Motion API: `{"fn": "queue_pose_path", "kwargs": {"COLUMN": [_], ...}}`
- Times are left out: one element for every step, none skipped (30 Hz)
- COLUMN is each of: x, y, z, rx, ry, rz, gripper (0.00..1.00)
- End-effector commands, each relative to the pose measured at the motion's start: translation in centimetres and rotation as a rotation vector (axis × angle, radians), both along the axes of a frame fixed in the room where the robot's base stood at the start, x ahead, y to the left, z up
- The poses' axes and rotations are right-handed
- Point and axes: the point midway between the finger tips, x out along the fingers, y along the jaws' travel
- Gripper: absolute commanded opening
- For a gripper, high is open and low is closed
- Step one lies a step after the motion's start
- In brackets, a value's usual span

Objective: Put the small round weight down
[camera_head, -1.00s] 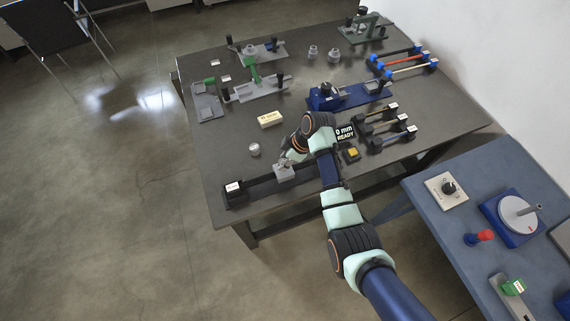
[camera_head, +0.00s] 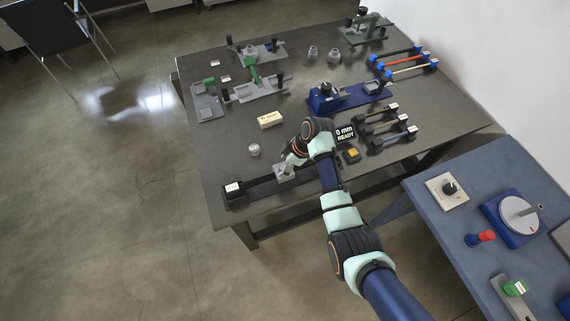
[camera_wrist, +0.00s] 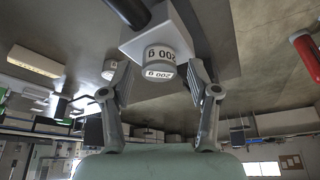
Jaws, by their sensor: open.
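The small round weight (camera_wrist: 160,63) is pale grey with a "200 g" mark. In the wrist view it sits between my fingers against the face of a light grey block (camera_wrist: 135,45), and seems to rest on it. My gripper (camera_wrist: 162,84) is open, with one finger on each side of the weight. In the head view my gripper (camera_head: 286,168) is right over the grey block (camera_head: 284,178), which sits on a black rail (camera_head: 258,187). The weight cannot be made out there behind my gripper.
Another small round weight (camera_head: 254,150) stands on the dark table left of my gripper. A cream labelled box (camera_head: 270,119) lies behind. A "0 mm READY" display (camera_head: 345,132) and a yellow button (camera_head: 352,154) are to the right. Fixtures fill the back.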

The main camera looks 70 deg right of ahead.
Motion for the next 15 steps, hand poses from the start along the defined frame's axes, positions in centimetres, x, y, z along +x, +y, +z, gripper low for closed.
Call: {"fn": "queue_pose_path", "kwargs": {"x": [-0.2, -0.4, -0.8, -1.0, -1.3, -1.7, -2.0, -2.3, -2.7, -2.9, -3.2, -3.5, -3.7, -3.9, -4.0], "y": [-0.2, -0.3, -0.3, -0.4, -0.5, -0.6, -0.6, -0.7, -0.8, -0.8, -0.9, -0.9, -1.0, -1.0, -1.0], "z": [0.8, 1.4, 2.2, 2.9, 3.6, 4.6, 5.3, 6.1, 7.0, 7.6, 8.2, 8.9, 9.4, 9.8, 10.2], "rx": [-0.002, -0.004, -0.004, -0.004, -0.005, -0.005, -0.005, -0.006, -0.005, -0.004, -0.004, -0.003, -0.004, -0.003, -0.003], "ry": [-0.001, -0.003, -0.003, -0.003, -0.003, -0.003, -0.003, -0.003, -0.003, -0.003, -0.003, -0.003, -0.003, -0.003, -0.003], "rz": [-0.002, -0.002, -0.002, -0.002, -0.001, -0.002, -0.002, -0.003, -0.002, -0.002, -0.002, -0.002, -0.003, -0.002, -0.002], "gripper": [0.61, 0.61, 0.61, 0.61, 0.61, 0.61, 0.61, 0.61, 0.61, 0.61, 0.61, 0.61, 0.61, 0.61, 0.61]}}
